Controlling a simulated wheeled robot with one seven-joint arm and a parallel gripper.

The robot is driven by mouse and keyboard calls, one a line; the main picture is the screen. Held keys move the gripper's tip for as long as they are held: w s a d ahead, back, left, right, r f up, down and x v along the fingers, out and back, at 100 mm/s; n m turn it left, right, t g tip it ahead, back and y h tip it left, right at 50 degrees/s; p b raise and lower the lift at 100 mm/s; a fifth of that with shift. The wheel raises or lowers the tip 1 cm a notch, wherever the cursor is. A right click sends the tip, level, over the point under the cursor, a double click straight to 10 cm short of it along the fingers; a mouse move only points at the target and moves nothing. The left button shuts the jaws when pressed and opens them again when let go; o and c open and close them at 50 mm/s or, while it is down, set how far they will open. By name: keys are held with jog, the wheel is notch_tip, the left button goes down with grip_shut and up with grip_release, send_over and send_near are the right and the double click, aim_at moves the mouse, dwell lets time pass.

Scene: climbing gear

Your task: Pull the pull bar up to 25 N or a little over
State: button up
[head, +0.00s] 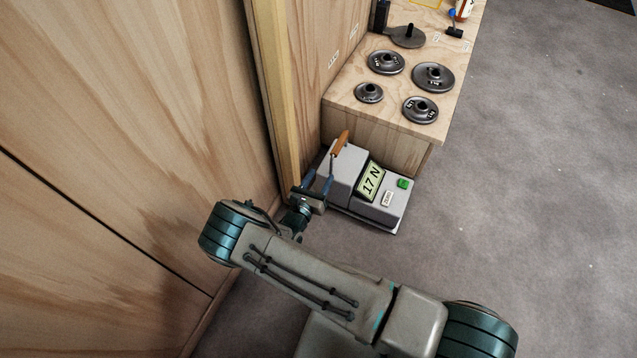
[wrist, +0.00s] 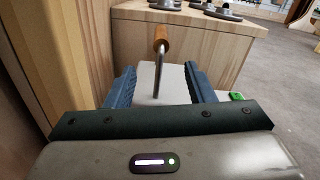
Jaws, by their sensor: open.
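The pull bar (head: 340,143) is an orange handle on a thin metal rod, standing up from a grey box with a display (head: 370,181). The display reads 17 N. A green button (head: 403,183) sits on the box. My gripper (head: 319,182) is at the left side of the box, close to the bar. In the wrist view the pull bar (wrist: 161,40) and its rod lie ahead, between the lines of the two blue fingers (wrist: 159,85). The fingers are apart with nothing gripped. Whether a finger touches the rod cannot be told.
A wooden bench (head: 425,70) with several dark weight plates (head: 386,62) stands behind the box. A wooden wall with a post (head: 275,90) is close on the left. Grey floor (head: 530,180) is free to the right.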

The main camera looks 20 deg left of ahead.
aim_at(337, 149)
jog(key=w+b, duration=0.1)
jog(key=w, duration=0.3)
jog(key=w+b, duration=0.1)
jog(key=w, duration=0.3)
jog(key=w+d+b, duration=0.1)
jog(key=w+b, duration=0.1)
jog(key=w, duration=0.3)
jog(key=shift+d, duration=0.1)
jog(key=shift+r, duration=0.1)
jog(key=shift+c, duration=0.3)
grip_shut()
